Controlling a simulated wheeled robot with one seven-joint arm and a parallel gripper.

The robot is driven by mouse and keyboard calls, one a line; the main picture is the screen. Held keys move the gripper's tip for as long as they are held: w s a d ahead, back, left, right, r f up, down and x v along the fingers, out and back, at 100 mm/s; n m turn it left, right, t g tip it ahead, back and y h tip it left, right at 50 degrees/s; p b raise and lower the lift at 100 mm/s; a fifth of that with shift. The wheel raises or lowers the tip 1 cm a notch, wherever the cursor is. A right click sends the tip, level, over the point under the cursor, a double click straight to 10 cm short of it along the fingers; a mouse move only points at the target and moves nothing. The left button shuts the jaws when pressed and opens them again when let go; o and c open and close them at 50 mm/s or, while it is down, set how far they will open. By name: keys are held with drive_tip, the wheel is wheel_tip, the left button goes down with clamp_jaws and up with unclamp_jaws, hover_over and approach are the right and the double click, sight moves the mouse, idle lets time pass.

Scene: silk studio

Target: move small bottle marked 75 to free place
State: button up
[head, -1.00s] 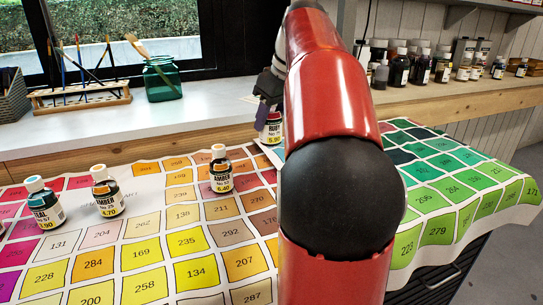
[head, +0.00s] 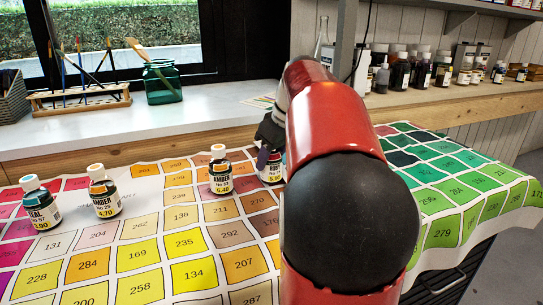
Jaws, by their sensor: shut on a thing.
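A small bottle labelled RUBY (head: 271,171), with a white label and red lower band, shows just left of my red arm. Its right side is hidden by the arm. Its number is too small to read surely as 75. My gripper (head: 270,148) is dark, points down and is shut on the top of this bottle. The fingertips are partly hidden. The bottle is upright, low over the colour chart (head: 230,235); I cannot tell whether it touches it. An orange-capped AMBER bottle (head: 220,173) stands close to its left.
Another AMBER bottle (head: 104,194) and a TEAL bottle (head: 41,206) stand on the chart at the left. The front middle of the chart is clear. A wooden brush rack (head: 80,98) and a green jar (head: 162,84) stand on the sill behind.

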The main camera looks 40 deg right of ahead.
drive_tip(key=o, duration=1)
drive_tip(key=shift+f, duration=0.1)
drive_tip(key=shift+o, duration=0.2)
drive_tip(key=shift+r, duration=0.3)
drive_tip(key=p+v, duration=0.2)
drive_tip(key=v, duration=0.9)
drive_tip(key=shift+s+r, duration=0.2)
drive_tip(key=shift+r, duration=0.1)
